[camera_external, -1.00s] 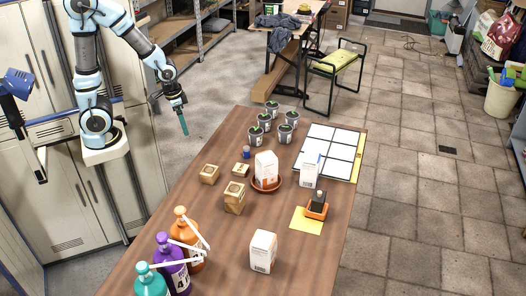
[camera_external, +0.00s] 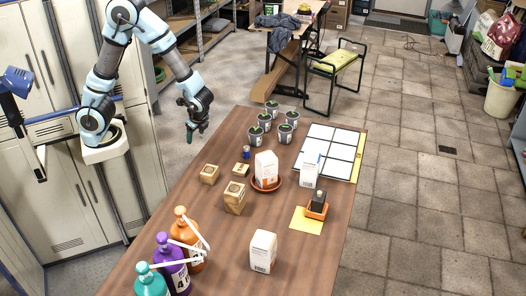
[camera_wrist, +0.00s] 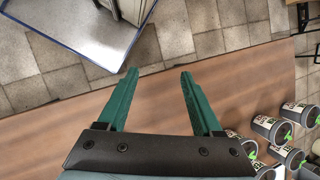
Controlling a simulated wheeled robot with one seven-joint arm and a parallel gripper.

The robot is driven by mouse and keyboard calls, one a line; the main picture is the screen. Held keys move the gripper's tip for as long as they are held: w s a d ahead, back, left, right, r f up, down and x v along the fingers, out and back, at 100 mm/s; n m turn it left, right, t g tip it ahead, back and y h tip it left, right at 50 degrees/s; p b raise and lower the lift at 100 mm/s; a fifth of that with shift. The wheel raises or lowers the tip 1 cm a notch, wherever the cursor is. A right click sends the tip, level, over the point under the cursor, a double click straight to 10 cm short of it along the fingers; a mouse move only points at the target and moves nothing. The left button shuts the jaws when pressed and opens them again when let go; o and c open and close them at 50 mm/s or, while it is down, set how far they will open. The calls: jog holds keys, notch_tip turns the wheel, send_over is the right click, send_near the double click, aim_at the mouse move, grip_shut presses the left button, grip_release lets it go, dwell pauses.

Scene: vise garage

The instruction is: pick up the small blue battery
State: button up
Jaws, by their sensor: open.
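The small blue battery (camera_external: 246,153) stands on the wooden table (camera_external: 215,265) in the external view, left of the white carton on the round dish and behind a small wooden block. My gripper (camera_external: 190,138) is over the table's far left edge, to the left of the battery and farther back, apart from it. In the wrist view its two green fingers (camera_wrist: 156,82) are spread with nothing between them. The battery does not show in the wrist view.
Potted plants (camera_external: 256,135) stand behind the battery and show at the right of the wrist view (camera_wrist: 270,127). Wooden blocks (camera_external: 234,198), a white carton (camera_external: 266,165) and large bottles (camera_external: 187,235) stand nearby. A white-squared panel (camera_external: 325,150) lies at the right.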

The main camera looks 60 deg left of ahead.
aim_at(245, 149)
jog(key=w+d+m+t+y, duration=0.1)
jog(key=d+m, duration=0.1)
jog(key=w+d+f+m+t+y, duration=0.1)
jog(key=w+m, duration=0.1)
jog(key=w+d+m+t+y, duration=0.1)
jog(key=d+m, duration=0.1)
jog(key=shift+w+d+f+m+y, duration=0.15)
jog(key=shift+w+d+m+y, duration=0.15)
jog(key=shift+w+m, duration=0.1)
jog(key=w+d+m+t, duration=0.1)
jog(key=d+m+t, duration=0.1)
jog(key=d, duration=0.1)
jog(key=w+d+m+t, duration=0.2)
jog(key=d, duration=0.2)
jog(key=w+d+m+t+y, duration=0.1)
jog(key=d+m+t, duration=0.1)
jog(key=d+m, duration=0.1)
jog(key=shift+w+d+f+t+p, duration=0.2)
jog(key=shift+w+t+p, duration=0.05)
jog(key=shift+t+p, duration=0.1)
jog(key=shift+w, duration=0.25)
jog(key=p+x, duration=0.2)
jog(key=x, duration=0.3)
jog(key=shift+w+a+f, duration=0.15)
jog(key=shift+w, duration=0.1)
jog(key=shift+p+x, duration=0.85)
jog(key=shift+x, duration=1.45)
jog(key=shift+f, duration=0.1)
grip_shut()
